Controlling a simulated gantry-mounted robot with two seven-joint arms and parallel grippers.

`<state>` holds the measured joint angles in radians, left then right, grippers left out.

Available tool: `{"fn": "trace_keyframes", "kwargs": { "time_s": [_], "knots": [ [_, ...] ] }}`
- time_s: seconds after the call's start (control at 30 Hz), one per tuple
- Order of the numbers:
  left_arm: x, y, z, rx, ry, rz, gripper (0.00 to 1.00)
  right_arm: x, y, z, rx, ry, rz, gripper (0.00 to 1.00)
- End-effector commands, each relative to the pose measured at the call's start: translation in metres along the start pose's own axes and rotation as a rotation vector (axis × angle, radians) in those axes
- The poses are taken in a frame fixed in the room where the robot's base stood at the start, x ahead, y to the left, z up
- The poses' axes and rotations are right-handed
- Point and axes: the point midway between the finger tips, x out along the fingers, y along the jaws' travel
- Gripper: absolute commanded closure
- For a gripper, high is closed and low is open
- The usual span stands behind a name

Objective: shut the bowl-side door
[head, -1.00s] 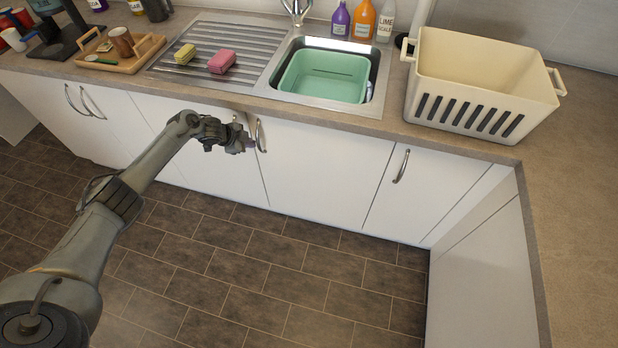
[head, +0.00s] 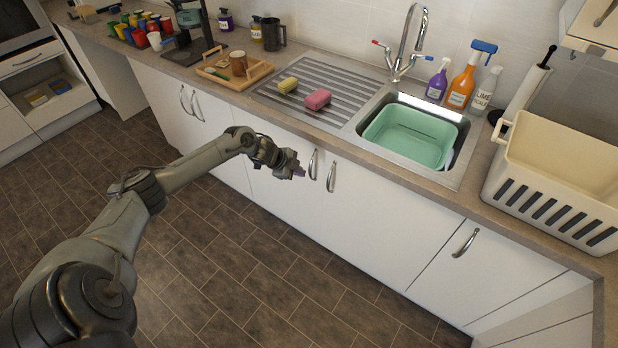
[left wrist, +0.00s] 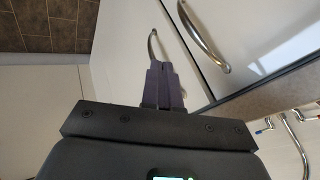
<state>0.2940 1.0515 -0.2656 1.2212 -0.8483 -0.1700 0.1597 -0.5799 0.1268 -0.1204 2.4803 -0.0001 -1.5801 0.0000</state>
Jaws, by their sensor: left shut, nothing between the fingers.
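The bowl-side door (head: 375,220) is the white door below the sink and green bowl (head: 412,137). It looks flush with its neighbours in the head view. Its curved metal handle (head: 331,176) stands beside the handle of the door to its left (head: 313,164). My left gripper (head: 299,172) is shut and empty, just left of both handles in the picture. In the left wrist view, its closed fingers (left wrist: 164,68) are in front of the white doors, with two handles beyond; I cannot tell if they touch a door. My right gripper is out of view.
The worktop (head: 345,146) runs above the doors, with a ribbed drainer holding a yellow sponge and a pink sponge (head: 317,99). A cream crate (head: 560,175) stands at the right. The tiled floor (head: 250,270) in front is clear.

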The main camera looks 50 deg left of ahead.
Motion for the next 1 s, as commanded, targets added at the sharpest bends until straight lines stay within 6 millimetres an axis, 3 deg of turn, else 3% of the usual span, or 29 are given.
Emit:
{"fn": "trace_keyframes", "kwargs": {
  "time_s": [0.17, 0.3, 0.43, 0.57, 0.7, 1.0],
  "knots": [
    [0.051, 0.029, -0.017, 0.12, 0.076, -0.086, 1.0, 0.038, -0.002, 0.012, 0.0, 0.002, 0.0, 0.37],
    [0.102, 0.059, -0.045, 0.268, 0.159, -0.249, 1.0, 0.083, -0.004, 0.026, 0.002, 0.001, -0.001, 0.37],
    [0.133, 0.088, -0.066, 0.384, 0.201, -0.452, 1.0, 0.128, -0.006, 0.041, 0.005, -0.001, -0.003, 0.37],
    [0.143, 0.111, -0.071, 0.448, 0.177, -0.657, 1.0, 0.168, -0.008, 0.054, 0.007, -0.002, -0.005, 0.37],
    [0.139, 0.129, -0.059, 0.47, 0.093, -0.834, 1.0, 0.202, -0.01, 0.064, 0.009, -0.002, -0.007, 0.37],
    [0.12, 0.146, -0.027, 0.461, -0.076, -1.002, 1.0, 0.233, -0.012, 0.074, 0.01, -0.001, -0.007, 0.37]
  ]
}}
